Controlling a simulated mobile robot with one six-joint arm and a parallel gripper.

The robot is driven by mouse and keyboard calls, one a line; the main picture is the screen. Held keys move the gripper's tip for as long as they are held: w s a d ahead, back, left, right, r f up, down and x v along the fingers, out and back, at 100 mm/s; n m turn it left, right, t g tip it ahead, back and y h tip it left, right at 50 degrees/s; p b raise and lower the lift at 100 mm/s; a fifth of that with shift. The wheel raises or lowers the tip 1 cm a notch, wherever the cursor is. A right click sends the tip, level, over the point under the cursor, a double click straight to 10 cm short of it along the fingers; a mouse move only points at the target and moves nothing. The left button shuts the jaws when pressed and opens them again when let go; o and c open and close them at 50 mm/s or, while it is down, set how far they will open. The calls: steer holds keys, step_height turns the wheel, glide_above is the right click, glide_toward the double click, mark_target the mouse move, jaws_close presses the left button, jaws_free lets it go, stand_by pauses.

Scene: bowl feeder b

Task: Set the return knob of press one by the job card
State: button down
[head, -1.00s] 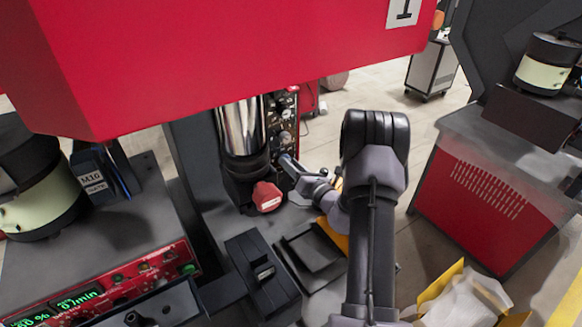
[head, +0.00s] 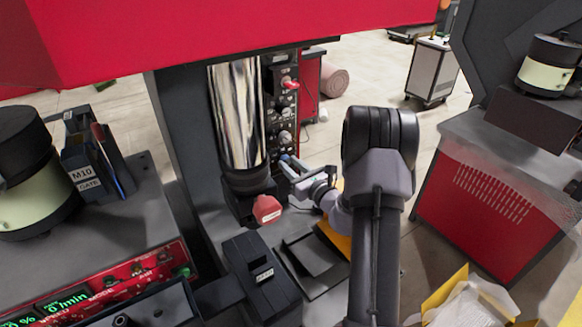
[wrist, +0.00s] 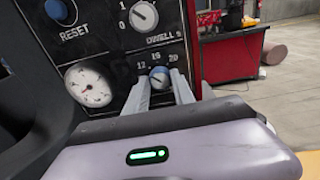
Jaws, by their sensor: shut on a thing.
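Press one's black control panel (head: 283,105) stands beside the shiny steel column. In the wrist view, a small blue-grey knob (wrist: 158,73) sits low on the panel with marks 12, 16 and 20 around it. My gripper (wrist: 160,84) has one finger on each side of this knob and is shut on it. In the head view, my gripper (head: 289,163) reaches the panel's lower part and hides most of the knob. The knob's name is not visible, and its exact pointer setting is too small to tell. I cannot make out a job card.
The dwell knob (wrist: 143,16) is just above, and a round gauge (wrist: 91,85) is to the left. A dark cylinder with a red tagged part (head: 266,209) stands close left of my gripper. The red press head (head: 230,45) overhangs above.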

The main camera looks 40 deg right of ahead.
stand_by(0.3)
steer(key=c, duration=1.1)
jaws_free()
steer(key=shift+o, duration=0.2)
steer(key=shift+s, duration=0.1)
steer(key=s+p, duration=0.1)
steer(key=s, duration=1.6)
steer(key=shift+a+r, duration=0.25)
steer(key=shift+r, duration=0.05)
steer(key=shift+s, duration=0.1)
